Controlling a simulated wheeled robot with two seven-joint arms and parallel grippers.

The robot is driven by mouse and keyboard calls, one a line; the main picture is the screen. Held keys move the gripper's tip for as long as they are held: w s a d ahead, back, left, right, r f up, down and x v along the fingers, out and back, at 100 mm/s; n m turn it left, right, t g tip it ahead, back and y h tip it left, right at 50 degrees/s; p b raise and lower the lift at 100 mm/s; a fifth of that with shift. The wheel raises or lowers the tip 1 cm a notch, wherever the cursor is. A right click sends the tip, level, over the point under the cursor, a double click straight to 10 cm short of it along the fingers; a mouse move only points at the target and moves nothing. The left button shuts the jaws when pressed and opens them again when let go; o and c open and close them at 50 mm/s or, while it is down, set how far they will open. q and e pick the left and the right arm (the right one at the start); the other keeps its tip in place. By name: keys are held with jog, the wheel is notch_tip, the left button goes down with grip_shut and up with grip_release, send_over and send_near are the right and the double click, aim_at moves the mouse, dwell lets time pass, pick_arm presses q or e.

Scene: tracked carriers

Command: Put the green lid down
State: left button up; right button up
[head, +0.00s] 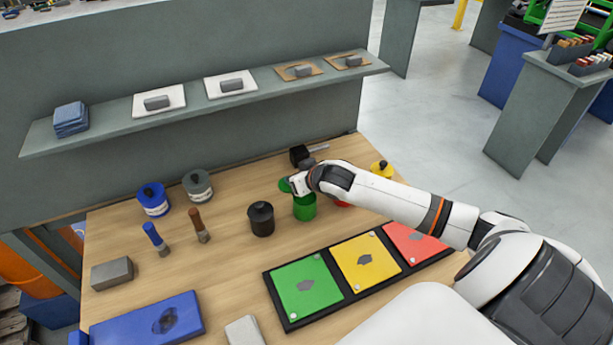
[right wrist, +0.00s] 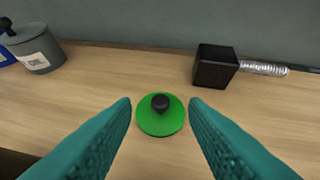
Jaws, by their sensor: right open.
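The green lid (right wrist: 145,122), a flat disc with a black knob, lies knob up on the wooden table in the right wrist view. In the head view the lid (head: 284,184) shows only in part, behind and left of the green pot (head: 304,209). My right gripper (head: 296,184) is over the lid. Its teal fingers (right wrist: 160,125) are open, one on each side of the knob and apart from it. The gripper and wrist cover part of the view of the lid and pot. My left gripper is not in view.
A black block with a metal rod (right wrist: 216,66) lies right of the lid, near the back wall. A black pot (head: 261,219) and a grey pot (head: 198,186) stand to the left. A tray with green, yellow and red panels (head: 308,287) lies in front.

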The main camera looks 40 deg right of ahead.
jog(key=v, duration=0.5)
jog(key=shift+s+r, duration=0.2)
dwell(0.3)
